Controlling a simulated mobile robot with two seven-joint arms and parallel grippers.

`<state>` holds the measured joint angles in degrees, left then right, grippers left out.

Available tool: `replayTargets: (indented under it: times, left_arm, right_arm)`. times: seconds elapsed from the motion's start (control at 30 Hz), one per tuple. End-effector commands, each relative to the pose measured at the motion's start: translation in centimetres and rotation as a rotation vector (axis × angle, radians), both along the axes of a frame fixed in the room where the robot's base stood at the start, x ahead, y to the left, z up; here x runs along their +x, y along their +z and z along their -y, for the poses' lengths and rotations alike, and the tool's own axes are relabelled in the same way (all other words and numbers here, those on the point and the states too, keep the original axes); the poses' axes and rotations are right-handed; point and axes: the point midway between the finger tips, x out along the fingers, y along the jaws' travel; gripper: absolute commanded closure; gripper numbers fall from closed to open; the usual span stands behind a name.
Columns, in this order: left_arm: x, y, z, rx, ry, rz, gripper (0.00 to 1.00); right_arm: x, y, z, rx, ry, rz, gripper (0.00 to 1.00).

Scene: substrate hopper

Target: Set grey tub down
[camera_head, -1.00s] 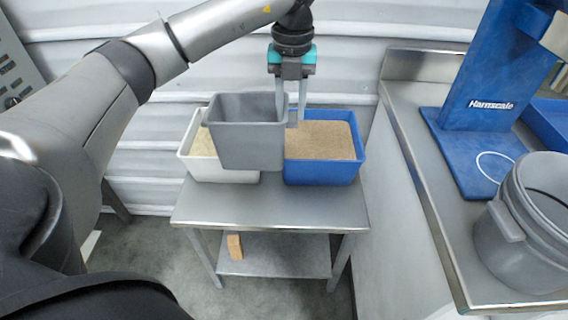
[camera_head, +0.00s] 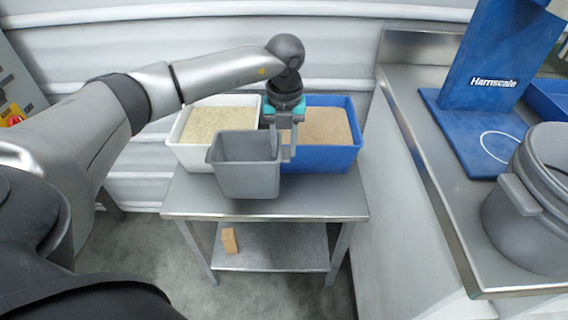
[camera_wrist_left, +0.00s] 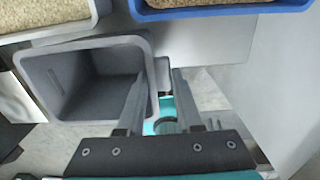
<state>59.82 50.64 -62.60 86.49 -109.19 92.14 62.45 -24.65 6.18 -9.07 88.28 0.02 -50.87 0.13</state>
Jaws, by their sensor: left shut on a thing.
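The grey tub (camera_head: 248,182) is empty and upright, in front of the white and blue bins. It is over the front part of the small steel table (camera_head: 325,202). I cannot tell whether its base touches the tabletop. My left gripper (camera_head: 287,155) points down at the tub's right side and is shut on it. In the left wrist view the tub (camera_wrist_left: 60,100) opens toward the camera, and its small side tab lies between my left fingers (camera_wrist_left: 160,78). My right gripper is not in view.
A white bin (camera_head: 183,156) of pale grain and a blue bin (camera_head: 325,158) of brown grain stand behind the tub. The tabletop right of the tub is clear. A wooden block (camera_head: 229,240) sits on the lower shelf. The right counter holds a blue scale (camera_head: 463,140) and a grey bucket (camera_head: 530,225).

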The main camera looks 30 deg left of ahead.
Motion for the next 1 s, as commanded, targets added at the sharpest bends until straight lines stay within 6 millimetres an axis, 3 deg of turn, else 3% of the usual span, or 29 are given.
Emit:
replayTargets:
  times: [0.27,0.53,0.83,0.87,1.0]
  left_arm:
    - [0.0,-1.6,0.0,0.001,0.0,0.001,1.0]
    - [0.0,-4.4,0.1,-0.001,-0.001,0.001,1.0]
    - [0.1,-4.7,0.0,0.0,-0.001,0.002,1.0]
    - [0.0,-4.8,0.0,-0.001,-0.001,0.001,0.64]
    - [0.0,-4.8,0.0,-0.001,-0.001,0.001,0.49]
  right_arm:
    - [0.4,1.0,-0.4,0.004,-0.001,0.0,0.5]
    - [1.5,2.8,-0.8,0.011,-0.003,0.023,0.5]
    - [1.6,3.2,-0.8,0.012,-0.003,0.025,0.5]
    - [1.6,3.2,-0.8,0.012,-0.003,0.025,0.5]
    - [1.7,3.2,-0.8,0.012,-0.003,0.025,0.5]
